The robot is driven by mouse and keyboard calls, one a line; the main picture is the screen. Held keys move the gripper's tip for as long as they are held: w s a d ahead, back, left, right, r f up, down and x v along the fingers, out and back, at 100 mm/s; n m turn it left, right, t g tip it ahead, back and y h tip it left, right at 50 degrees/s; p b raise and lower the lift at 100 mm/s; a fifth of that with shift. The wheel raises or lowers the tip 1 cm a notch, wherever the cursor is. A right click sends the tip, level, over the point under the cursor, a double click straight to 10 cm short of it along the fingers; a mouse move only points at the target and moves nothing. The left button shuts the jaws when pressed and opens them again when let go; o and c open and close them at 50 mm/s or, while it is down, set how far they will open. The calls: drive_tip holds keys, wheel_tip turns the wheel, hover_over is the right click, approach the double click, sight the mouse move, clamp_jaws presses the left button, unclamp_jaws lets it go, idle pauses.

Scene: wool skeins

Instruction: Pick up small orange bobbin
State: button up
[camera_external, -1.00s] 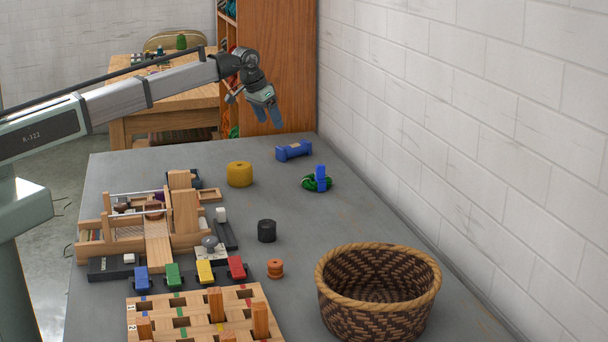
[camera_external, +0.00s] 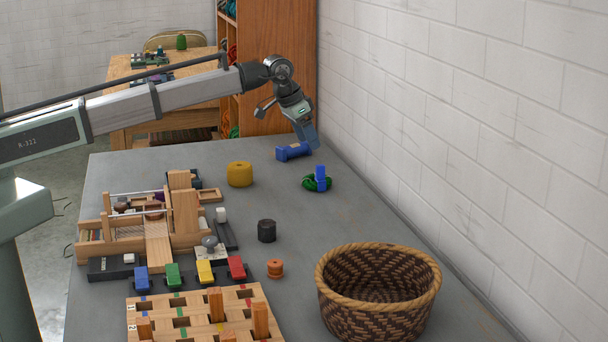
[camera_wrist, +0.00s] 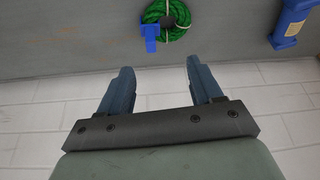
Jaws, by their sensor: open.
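The small orange bobbin (camera_external: 275,268) stands upright on the grey table in the external view, between the red block and the woven basket. My gripper (camera_external: 310,140) is high at the table's far end, above and beside the blue spool-shaped piece, far from the bobbin. In the wrist view my gripper (camera_wrist: 155,75) has its two blue-grey fingers spread apart with nothing between them. The bobbin is not in the wrist view.
A woven basket (camera_external: 378,295) stands right of the bobbin, and a wooden slotted board (camera_external: 180,304) lies in front. A black spool (camera_external: 267,231), yellow wool (camera_external: 239,174), green coil (camera_external: 310,184) and blue piece (camera_external: 292,151) stand farther back. A white wall (camera_external: 470,130) borders the right.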

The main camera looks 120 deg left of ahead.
drive_tip(key=w+d+r+m+t, duration=0.15)
drive_tip(key=w+d+m, duration=0.25)
drive_tip(key=w+d, duration=1.6)
drive_tip(key=m+g+h, duration=0.4)
drive_tip(key=m, duration=1.6)
hover_over(275, 263)
wheel_tip(275, 263, down, 14)
drive_tip(key=c, duration=1.1)
drive_tip(key=shift+r, duration=0.2)
